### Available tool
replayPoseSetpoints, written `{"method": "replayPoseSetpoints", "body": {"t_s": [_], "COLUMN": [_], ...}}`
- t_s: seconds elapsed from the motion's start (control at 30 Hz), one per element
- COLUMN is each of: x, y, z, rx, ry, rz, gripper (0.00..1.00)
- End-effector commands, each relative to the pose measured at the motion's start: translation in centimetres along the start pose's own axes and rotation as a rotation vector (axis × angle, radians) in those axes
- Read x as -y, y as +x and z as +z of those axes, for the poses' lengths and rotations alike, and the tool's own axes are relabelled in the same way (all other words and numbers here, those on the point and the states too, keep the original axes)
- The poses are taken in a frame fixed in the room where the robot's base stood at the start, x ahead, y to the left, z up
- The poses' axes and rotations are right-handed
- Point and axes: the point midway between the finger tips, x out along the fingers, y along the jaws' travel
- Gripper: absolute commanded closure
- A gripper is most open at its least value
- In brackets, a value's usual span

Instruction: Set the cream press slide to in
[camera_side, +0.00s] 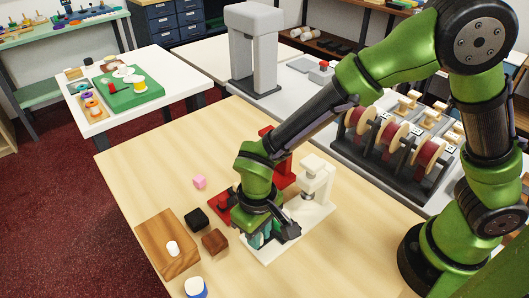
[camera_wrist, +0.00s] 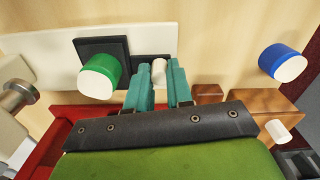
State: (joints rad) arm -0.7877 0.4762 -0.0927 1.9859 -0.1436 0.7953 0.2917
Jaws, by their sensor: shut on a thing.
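The cream press (camera_side: 316,176) stands upright on its pale base on the wood table, right of my gripper (camera_side: 265,238). In the wrist view its pale base (camera_wrist: 38,45) runs along the upper left, with the metal ram (camera_wrist: 16,96) at the left edge. A dark slide plate (camera_wrist: 92,47) lies on the base and carries a green cylinder (camera_wrist: 98,75) with a white face, out to the side of the ram. My gripper also shows in the wrist view (camera_wrist: 165,92); its teal fingers are shut on the pale slide handle (camera_wrist: 177,68). The side view hides this grip.
A black block (camera_side: 196,219), a brown block (camera_side: 215,241), a wooden board (camera_side: 165,233) with a white peg, and a blue-and-white cylinder (camera_side: 195,287) lie left of my gripper. The table's front right is clear.

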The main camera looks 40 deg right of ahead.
Motion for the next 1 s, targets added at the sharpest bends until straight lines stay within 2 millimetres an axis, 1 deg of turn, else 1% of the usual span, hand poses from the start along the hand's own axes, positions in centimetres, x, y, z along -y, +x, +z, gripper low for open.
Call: {"method": "replayPoseSetpoints", "body": {"t_s": [0.13, 0.23, 0.33, 0.57, 0.6, 0.73, 0.77, 1.0], "x": [-2.4, -3.7, -4.1, -4.0, -4.0, -4.0, -4.0, -4.0], "y": [-0.1, -0.1, -0.1, -0.1, -0.1, -0.1, -0.1, 0.0], "z": [0.2, 0.5, 0.6, 0.6, 0.6, 0.6, 0.6, 0.6], "rx": [0.0, -0.001, -0.002, -0.003, -0.003, -0.002, -0.002, -0.001], "ry": [0.006, 0.003, 0.001, 0.0, -0.001, -0.001, -0.001, 0.0], "rz": [0.001, 0.0, 0.0, -0.001, -0.001, 0.0, 0.0, 0.0], "gripper": [1.0, 1.0, 1.0, 1.0, 0.75, 0.55, 0.53, 0.53]}}
